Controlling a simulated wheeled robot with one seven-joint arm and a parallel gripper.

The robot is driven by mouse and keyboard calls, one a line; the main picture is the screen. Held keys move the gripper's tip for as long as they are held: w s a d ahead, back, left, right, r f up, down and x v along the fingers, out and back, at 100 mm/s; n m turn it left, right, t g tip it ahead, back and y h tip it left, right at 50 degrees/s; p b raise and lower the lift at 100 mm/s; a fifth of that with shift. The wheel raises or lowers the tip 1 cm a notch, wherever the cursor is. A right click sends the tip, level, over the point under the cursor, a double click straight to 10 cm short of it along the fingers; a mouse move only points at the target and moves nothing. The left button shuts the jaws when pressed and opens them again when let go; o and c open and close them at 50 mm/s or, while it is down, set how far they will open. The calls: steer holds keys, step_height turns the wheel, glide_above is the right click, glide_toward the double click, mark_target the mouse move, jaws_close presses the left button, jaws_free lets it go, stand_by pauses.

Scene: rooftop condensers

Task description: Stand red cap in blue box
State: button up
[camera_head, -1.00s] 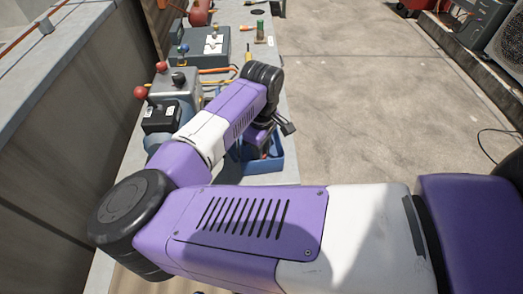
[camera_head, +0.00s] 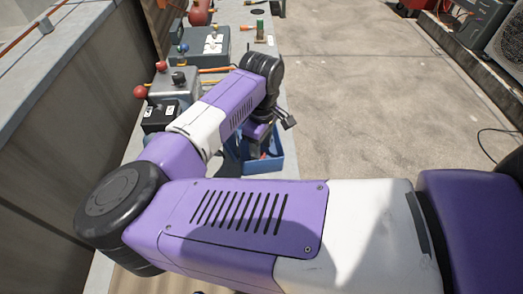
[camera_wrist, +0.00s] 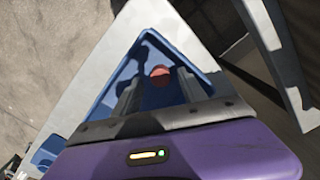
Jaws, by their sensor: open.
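The blue box (camera_wrist: 185,55) lies below my gripper in the wrist view; it also shows in the head view (camera_head: 272,168), partly behind my arm. The red cap (camera_wrist: 160,75) is inside the box, a small round reddish shape. It appears between my fingers in the picture and apart from both. Whether it stands upright or is tilted I cannot tell. My gripper (camera_wrist: 160,90) is open and empty, above the box. In the head view my wrist hides most of the box's inside.
A grey bench (camera_head: 230,85) runs along the wall. A grey box with red-knobbed levers (camera_head: 178,88), a grey case (camera_head: 203,47) and a green-topped item (camera_head: 260,30) stand further back. A second blue container (camera_wrist: 48,150) shows at lower left in the wrist view. Concrete floor lies open at right.

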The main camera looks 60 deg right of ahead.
mark_target(262, 155)
step_height(262, 155, up, 10)
steer(key=shift+b, duration=0.3)
steer(key=shift+s, duration=0.1)
stand_by(0.5)
